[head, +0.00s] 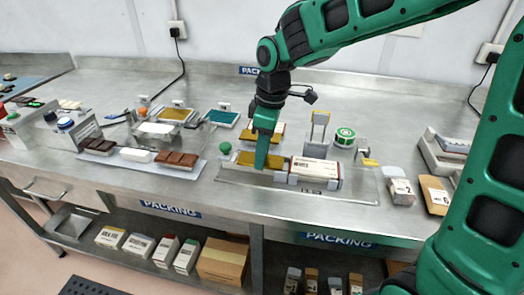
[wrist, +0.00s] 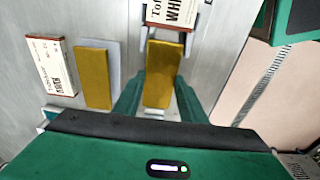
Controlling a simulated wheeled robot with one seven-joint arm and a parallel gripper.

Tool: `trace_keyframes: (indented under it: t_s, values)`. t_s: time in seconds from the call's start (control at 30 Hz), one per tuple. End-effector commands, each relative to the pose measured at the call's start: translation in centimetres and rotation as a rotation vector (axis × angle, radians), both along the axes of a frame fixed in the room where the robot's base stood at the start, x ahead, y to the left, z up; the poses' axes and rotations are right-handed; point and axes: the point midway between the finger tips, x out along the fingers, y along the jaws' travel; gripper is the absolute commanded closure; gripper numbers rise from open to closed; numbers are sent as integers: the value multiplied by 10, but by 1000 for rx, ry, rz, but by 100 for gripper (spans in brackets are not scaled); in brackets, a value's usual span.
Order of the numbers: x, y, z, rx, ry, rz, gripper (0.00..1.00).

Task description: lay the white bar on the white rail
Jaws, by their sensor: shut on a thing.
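A bare white bar (head: 138,155) lies at the left between a dark bar (head: 97,145) and a brown bar (head: 176,159). I cannot pick out a rail as the white one.
Grey brackets (head: 329,184) flank the carton on a metal plate (head: 355,193). Another gold bar (wrist: 95,78) and a carton (wrist: 51,66) lie left of my gripper in the wrist view. A green-topped roll (head: 345,135) stands behind; boxes (head: 402,190) lie right. The front bench edge is clear.

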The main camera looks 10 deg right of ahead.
Motion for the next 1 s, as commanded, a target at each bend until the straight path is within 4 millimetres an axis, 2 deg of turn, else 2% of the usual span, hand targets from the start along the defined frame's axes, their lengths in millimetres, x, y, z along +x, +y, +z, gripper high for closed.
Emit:
trace_keyframes:
  t_s: [0.27,0.3,0.4,0.77,0.87,1.0]
  values:
    - [0,0,0,0,0,0,88]
    - [0,0,0,0,0,0,60]
    - [0,0,0,0,0,0,41]
    - [0,-1,4,1,0,0,41]
    - [0,-2,15,1,-3,0,41]
    - [0,-4,40,2,-4,0,41]
